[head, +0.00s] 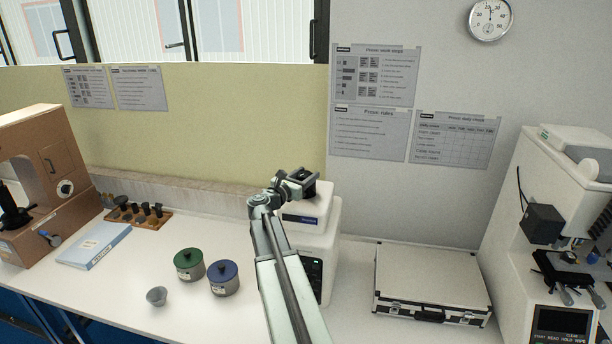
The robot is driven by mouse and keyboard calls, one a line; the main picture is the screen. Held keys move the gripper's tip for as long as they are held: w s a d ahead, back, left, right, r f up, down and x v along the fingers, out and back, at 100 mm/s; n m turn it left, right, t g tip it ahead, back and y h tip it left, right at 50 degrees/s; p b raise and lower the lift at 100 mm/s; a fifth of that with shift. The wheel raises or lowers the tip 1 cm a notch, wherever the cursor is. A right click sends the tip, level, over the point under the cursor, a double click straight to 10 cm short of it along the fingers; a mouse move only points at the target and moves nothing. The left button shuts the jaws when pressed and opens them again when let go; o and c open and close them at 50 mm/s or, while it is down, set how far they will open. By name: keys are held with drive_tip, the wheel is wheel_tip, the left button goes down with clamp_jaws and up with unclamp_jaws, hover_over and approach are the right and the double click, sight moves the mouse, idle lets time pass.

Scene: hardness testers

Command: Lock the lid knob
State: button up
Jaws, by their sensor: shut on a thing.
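A white bench machine stands near the middle of the bench, with a pale lid (313,213) on top and a dark front panel (317,277). My gripper (303,182) is at the top of this lid, reached by my arm from the front. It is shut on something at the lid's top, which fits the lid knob. The knob itself is hidden by the gripper, so its turn position cannot be told. My arm also covers the machine's left front.
A green-lidded pot (189,264), a blue-lidded pot (224,278) and a small grey cup (156,296) stand left of my arm. A silver case (431,284) lies to the right. Larger testers stand at the left (45,165) and right (540,190).

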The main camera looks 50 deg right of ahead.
drive_tip(key=m+g, duration=0.2)
drive_tip(key=g, duration=0.1)
drive_tip(key=m+g, duration=0.2)
drive_tip(key=g, duration=0.1)
drive_tip(key=m+g+y, duration=0.1)
drive_tip(key=m+g, duration=0.1)
drive_tip(key=g, duration=0.2)
drive_tip(key=shift+w, duration=0.25)
drive_tip(key=shift+s+r+m+g+y, duration=0.15)
drive_tip(key=shift+m+g+y, duration=0.55)
drive_tip(key=shift+m+g, duration=0.35)
drive_tip(key=shift+s+f+m+g+y, duration=0.1)
drive_tip(key=shift+m+g+y, duration=0.7)
drive_tip(key=shift+g, duration=0.45)
drive_tip(key=shift+a+m, duration=0.1)
drive_tip(key=shift+m, duration=0.15)
drive_tip(key=o, duration=1.4)
drive_tip(key=shift+a, duration=0.1)
drive_tip(key=v, duration=0.7)
drive_tip(key=shift+w+a, duration=0.2)
drive_tip(key=shift+w, duration=0.1)
